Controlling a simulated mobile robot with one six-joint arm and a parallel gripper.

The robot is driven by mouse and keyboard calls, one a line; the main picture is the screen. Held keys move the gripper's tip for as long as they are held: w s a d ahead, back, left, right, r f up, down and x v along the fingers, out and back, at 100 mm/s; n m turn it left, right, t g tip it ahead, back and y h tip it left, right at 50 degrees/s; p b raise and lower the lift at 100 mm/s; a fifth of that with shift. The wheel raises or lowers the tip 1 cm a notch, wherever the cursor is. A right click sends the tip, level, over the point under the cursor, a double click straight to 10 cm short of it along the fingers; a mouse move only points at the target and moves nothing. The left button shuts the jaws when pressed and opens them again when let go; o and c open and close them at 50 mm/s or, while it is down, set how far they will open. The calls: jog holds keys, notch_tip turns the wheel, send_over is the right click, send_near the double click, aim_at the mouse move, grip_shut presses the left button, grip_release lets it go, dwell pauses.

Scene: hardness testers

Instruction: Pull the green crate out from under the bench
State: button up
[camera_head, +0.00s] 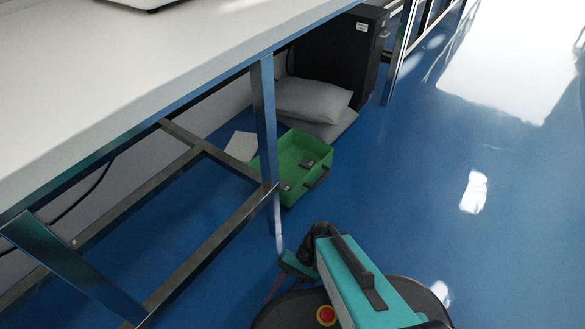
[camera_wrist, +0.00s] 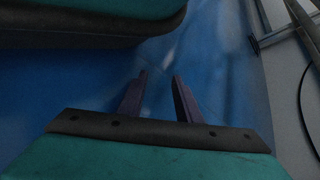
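The green crate (camera_head: 316,148) stands on the blue floor at the bench's edge, with a dark handle (camera_head: 319,178) on its right side. A few small dark items lie in it. A steel bench leg (camera_head: 264,120) passes in front of its left part. My gripper is open and empty in the wrist view (camera_wrist: 158,82), its two fingers apart over bare blue floor. In the head view my arm is folded low at the bottom, nearer than the crate and apart from it. The crate does not show in the wrist view.
The white bench top (camera_head: 130,75) overhangs at left, with a low steel crossbar (camera_head: 215,250) below. Grey sacks (camera_head: 312,100) lie right behind the crate, near a black cabinet (camera_head: 340,50). A white sheet (camera_head: 240,146) lies left of the crate. The floor at right is clear.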

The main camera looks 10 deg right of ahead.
jog(key=shift+c, duration=0.2)
jog(key=shift+r, duration=0.15)
jog(key=c, duration=0.7)
jog(key=shift+r+p, duration=0.15)
jog(key=shift+p, duration=0.25)
grip_shut()
jog(key=s+d+r+n+h+p, duration=0.1)
jog(key=d+r+h+p, duration=0.2)
jog(key=r+p, duration=1.3)
jog(key=s+d+r+n+t+h+p, duration=0.1)
jog(key=d+r+h+p, duration=0.2)
jog(key=r+p, duration=1.4)
jog(key=s+d+r+h+p, duration=0.1)
jog(key=d+r+p, duration=0.8)
jog(key=p, duration=2)
notch_tip(320, 180, up, 7)
jog(key=shift+d+r+n+t+h, duration=0.2)
jog(key=shift+n+t+h, duration=0.15)
jog(key=shift+h, duration=0.55)
jog(key=shift+s, duration=0.2)
